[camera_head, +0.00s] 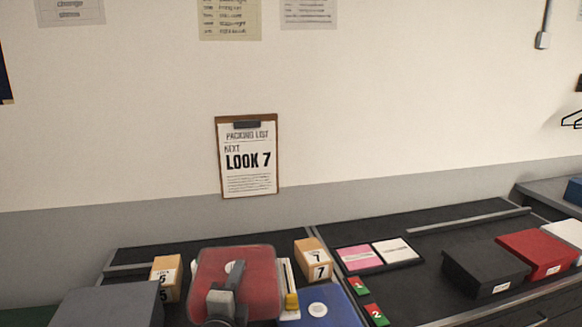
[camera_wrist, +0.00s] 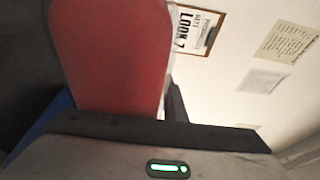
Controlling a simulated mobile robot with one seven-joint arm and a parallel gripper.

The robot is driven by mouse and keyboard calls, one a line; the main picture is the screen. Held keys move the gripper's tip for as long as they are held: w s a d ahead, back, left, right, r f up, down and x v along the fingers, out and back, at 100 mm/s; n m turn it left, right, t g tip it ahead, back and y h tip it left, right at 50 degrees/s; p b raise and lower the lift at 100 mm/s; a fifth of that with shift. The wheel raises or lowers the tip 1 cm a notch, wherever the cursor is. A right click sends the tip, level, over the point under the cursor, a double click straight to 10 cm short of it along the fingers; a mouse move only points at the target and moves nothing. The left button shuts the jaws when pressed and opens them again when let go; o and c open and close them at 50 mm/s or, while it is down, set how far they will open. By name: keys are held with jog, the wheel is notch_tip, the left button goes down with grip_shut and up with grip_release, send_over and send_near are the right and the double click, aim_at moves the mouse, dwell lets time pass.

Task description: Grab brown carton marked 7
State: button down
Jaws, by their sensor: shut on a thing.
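The brown carton marked 7 (camera_head: 313,259) stands upright on the dark counter, right of the red case, with white labels on its faces. My gripper (camera_head: 222,297) is in front of a rounded red case (camera_head: 258,268) and is shut on it. The red case also fills the upper left of the wrist view (camera_wrist: 112,55). The fingertips' contact is hidden by the gripper itself. My gripper is left of carton 7 and apart from it.
A similar brown carton marked 5 (camera_head: 165,277) stands left of the red case. A blue case (camera_head: 335,310) lies in front of carton 7. A grey box (camera_head: 105,305) is at the lower left. Black (camera_head: 487,266) and red (camera_head: 536,254) boxes stand at right. A clipboard (camera_head: 248,156) reads LOOK 7.

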aim_at(291, 279)
jog(key=d+h+p, duration=0.1)
jog(key=d, duration=0.3)
jog(key=d+m+h+p, duration=0.1)
jog(key=d, duration=0.3)
jog(key=d+m+h+p, duration=0.1)
jog(key=d, duration=0.3)
jog(key=shift+s+d+f+h, duration=0.15)
jog(key=shift+s+f+h, duration=0.15)
jog(key=shift+f, duration=0.1)
jog(key=s+d+r+m+g+h+p, duration=0.1)
jog(key=s+d+m+g+h+p, duration=0.1)
jog(key=d, duration=1.2)
jog(key=shift+s+d+m+h+p, duration=0.15)
jog(key=shift+s+m+h+p, duration=0.35)
jog(key=shift+s+h+p, duration=0.45)
jog(key=shift+w+r, duration=0.1)
jog(key=shift+a, duration=0.25)
